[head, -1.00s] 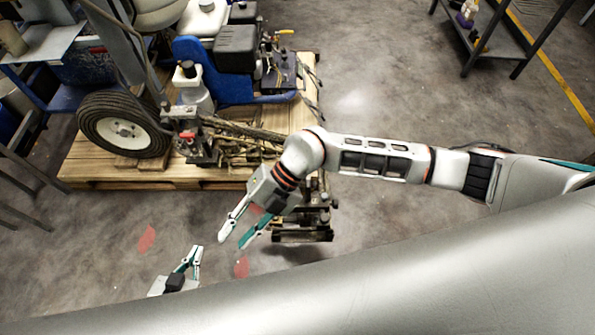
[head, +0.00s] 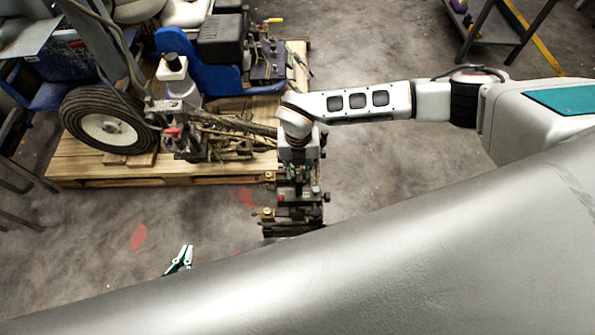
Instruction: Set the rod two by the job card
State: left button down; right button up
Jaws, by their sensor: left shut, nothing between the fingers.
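The line striper (head: 215,60) stands on a wooden pallet (head: 90,172), with a black tyre and a blue body. A dark metal assembly with brass-coloured knobs (head: 296,212) projects from it towards me; I cannot pick out rod two on it. I see no job card. My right gripper (head: 299,158) points down over this assembly, its fingers not clear against the metal, so I cannot tell whether it touches. My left gripper (head: 181,258) shows only at its tips, shut and empty, left of the assembly; the rest is hidden behind a large grey surface.
A dark metal bench (head: 490,32) stands at the back right, by a yellow floor line. Red marks (head: 139,237) lie on the grey floor. Open floor lies right of the pallet. The broad grey surface blocks the lower view.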

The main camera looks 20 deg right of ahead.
jog(key=shift+f, duration=0.65)
grip_shut()
jog(key=shift+w+r+p, duration=0.15)
jog(key=shift+r+p, duration=0.2)
jog(key=shift+r, duration=0.05)
notch_tip(320, 180, up, 6)
jog(key=p, duration=0.5)
